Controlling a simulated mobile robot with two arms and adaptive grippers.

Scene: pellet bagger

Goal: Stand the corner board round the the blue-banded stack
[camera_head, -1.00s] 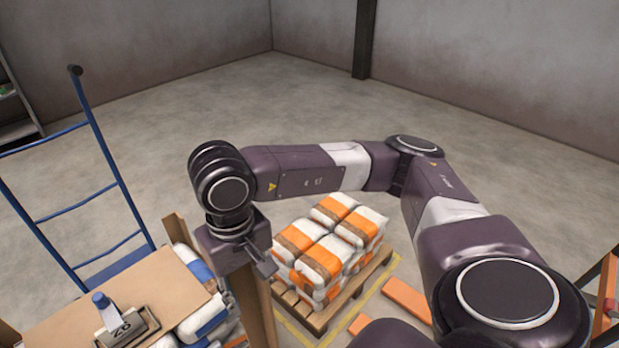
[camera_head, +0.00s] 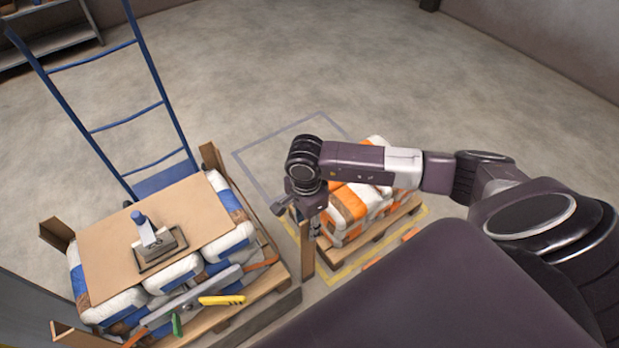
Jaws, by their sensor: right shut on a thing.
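The blue-banded stack (camera_head: 232,245) of white sacks stands on a pallet at the left, with a cardboard sheet (camera_head: 105,250) on top. My right gripper (camera_head: 309,217) is shut on the upper part of a brown corner board (camera_head: 307,255). The board hangs roughly upright, to the right of the stack and apart from its sacks in the picture. Whether its foot touches anything I cannot tell. Other corner boards stand at the stack's back corner (camera_head: 210,160), left corner (camera_head: 56,232) and front-left corner (camera_head: 68,331). My left gripper is out of view.
A block weight with a blue handle (camera_head: 148,230) sits on the cardboard sheet. A tool with a yellow handle (camera_head: 222,300) lies along the stack's front. An orange-banded stack (camera_head: 350,203) stands behind my right arm. A blue hand truck (camera_head: 128,118) stands behind the blue-banded stack.

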